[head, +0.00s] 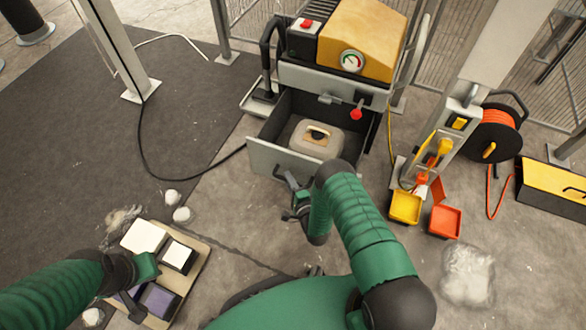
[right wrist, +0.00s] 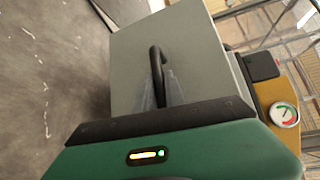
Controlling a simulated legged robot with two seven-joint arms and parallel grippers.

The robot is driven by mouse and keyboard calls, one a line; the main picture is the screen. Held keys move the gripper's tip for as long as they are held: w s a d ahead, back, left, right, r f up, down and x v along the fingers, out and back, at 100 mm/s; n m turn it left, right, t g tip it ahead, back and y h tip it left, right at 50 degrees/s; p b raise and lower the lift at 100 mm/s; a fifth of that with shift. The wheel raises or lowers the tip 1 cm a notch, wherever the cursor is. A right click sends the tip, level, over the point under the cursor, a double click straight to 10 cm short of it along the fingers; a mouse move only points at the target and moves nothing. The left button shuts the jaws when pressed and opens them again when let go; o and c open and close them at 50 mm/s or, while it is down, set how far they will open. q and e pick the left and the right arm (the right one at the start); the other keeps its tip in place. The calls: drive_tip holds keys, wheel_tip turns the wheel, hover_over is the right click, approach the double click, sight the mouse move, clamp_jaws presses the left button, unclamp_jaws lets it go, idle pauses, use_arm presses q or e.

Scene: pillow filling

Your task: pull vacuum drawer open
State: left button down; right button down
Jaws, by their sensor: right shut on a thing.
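The vacuum drawer (head: 265,160) stands out from the yellow-topped machine (head: 362,38), its inside visible from above. A grey lidded piece with a light top and dark handle (head: 316,138) sits in it. My right gripper (head: 294,205) is at the drawer front, partly hidden by my arm. In the right wrist view, it is shut on the black drawer handle (right wrist: 157,72), against the flat grey drawer front (right wrist: 200,60). My left gripper (head: 136,298) is at the lower left over a tray; its fingers are too hidden to tell open from shut.
The tray (head: 196,262) holds white and purple blocks. White fluffy lumps (head: 182,214) lie on the floor nearby. A hose (head: 165,180) crosses the dark mat. Yellow (head: 405,207) and orange bins (head: 445,221), an orange reel (head: 492,135) and a yellow toolbox (head: 553,185) stand right.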

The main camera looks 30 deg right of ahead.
use_arm(q)
drive_tip(key=shift+a+r, duration=0.1)
drive_tip(key=shift+r, duration=0.15)
use_arm(e)
drive_tip(key=shift+s+a+f, duration=0.15)
drive_tip(key=shift+s+a, duration=0.45)
drive_tip(key=shift+s, duration=0.05)
drive_tip(key=c, duration=1.4)
unclamp_jaws()
drive_tip(key=shift+w, duration=0.1)
